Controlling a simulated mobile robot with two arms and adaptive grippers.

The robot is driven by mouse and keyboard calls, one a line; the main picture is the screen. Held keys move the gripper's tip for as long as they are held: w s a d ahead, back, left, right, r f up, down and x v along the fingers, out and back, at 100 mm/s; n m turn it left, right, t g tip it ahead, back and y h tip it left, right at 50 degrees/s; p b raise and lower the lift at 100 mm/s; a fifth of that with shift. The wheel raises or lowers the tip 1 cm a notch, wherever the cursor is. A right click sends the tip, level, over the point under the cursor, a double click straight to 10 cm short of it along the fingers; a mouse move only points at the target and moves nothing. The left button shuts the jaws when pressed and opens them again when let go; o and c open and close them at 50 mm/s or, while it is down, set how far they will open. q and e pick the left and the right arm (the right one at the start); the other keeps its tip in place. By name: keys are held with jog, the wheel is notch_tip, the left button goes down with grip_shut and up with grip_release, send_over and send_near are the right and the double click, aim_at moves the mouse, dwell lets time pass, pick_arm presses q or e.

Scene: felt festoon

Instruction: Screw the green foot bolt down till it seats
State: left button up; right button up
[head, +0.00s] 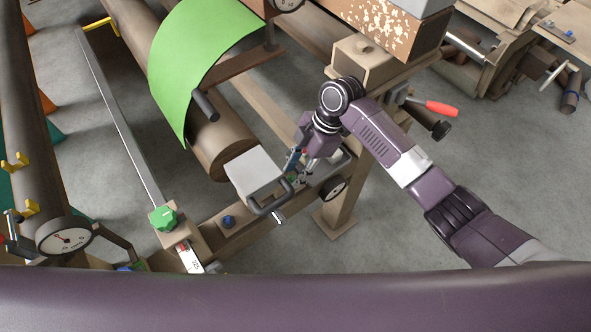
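The green foot bolt (164,218) has a knobbed green head and sits on a tan block at the lower left of the head view. The lower end of a long grey bar lies close to it. How far the bolt is screwed in cannot be told. My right gripper (301,172) points down near the middle of the frame, well to the right of the green bolt and apart from it. Its fingers are small and partly lost among small parts and a dark handle, so its opening is unclear. My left gripper is not in view.
A blue bolt (228,222) sits on the tan rail right of the green bolt. A grey block (254,174) with a dark bent handle stands between gripper and bolt. A dial gauge (66,237) is at left. Green felt (205,55) drapes over a roller.

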jog(key=c, duration=0.4)
grip_shut()
jog(key=shift+s+r+m+p, duration=0.15)
jog(key=shift+m+p, duration=0.15)
jog(key=shift+p, duration=0.35)
jog(key=m+t+p, duration=0.1)
jog(key=m+p, duration=0.1)
jog(key=p, duration=0.1)
jog(key=m+t+p, duration=0.1)
jog(key=m+p, duration=0.1)
jog(key=p, duration=0.2)
jog(key=shift+s+r+m, duration=0.1)
jog(key=shift+s+m, duration=0.05)
jog(key=shift+m, duration=0.25)
jog(key=shift+f+m+t+p, duration=0.25)
jog(key=shift+m+t+p, duration=0.15)
jog(key=shift+m+p, duration=0.65)
